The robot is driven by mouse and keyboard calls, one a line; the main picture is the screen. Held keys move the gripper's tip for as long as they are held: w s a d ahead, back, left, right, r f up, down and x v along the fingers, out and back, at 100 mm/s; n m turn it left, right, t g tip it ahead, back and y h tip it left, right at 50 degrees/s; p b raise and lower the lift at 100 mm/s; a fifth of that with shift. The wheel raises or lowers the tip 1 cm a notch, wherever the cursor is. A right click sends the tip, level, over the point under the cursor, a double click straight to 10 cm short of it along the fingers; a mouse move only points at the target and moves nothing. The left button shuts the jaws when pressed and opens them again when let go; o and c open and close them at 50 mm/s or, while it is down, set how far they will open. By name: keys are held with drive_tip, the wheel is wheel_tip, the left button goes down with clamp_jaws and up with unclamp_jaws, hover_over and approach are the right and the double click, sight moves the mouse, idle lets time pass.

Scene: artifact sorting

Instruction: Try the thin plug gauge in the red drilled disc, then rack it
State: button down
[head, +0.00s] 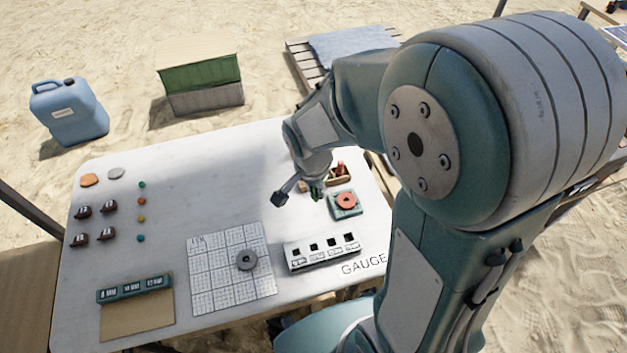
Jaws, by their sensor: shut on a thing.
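The red drilled disc (346,200) lies in a green holder (344,212) at the right of the table. My gripper (314,184) is just left of the disc, above the table, and partly hidden by my arm. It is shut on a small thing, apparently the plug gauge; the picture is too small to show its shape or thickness. A white rack (296,259) with several square dark marks stands in front of the disc, by the word GAUGE.
A small wooden box (341,178) with something red in it stands behind the disc. A grey ring (246,260) lies on a gridded sheet (208,285). Several small parts lie at the left, with a green labelled block (135,289) in front.

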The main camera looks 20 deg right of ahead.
drive_tip(key=shift+w+d+f, duration=0.7)
drive_tip(key=shift+d+f, duration=0.95)
drive_tip(key=shift+f, duration=0.05)
drive_tip(key=shift+w+d+f, duration=0.65)
drive_tip(key=shift+d+f, duration=0.95)
drive_tip(key=shift+f, duration=0.1)
drive_tip(key=shift+w+d+f, duration=0.7)
drive_tip(key=shift+d+f, duration=0.95)
drive_tip(key=shift+f, duration=0.05)
drive_tip(key=shift+f, duration=0.8)
idle(0.7)
drive_tip(key=shift+r, duration=2.5)
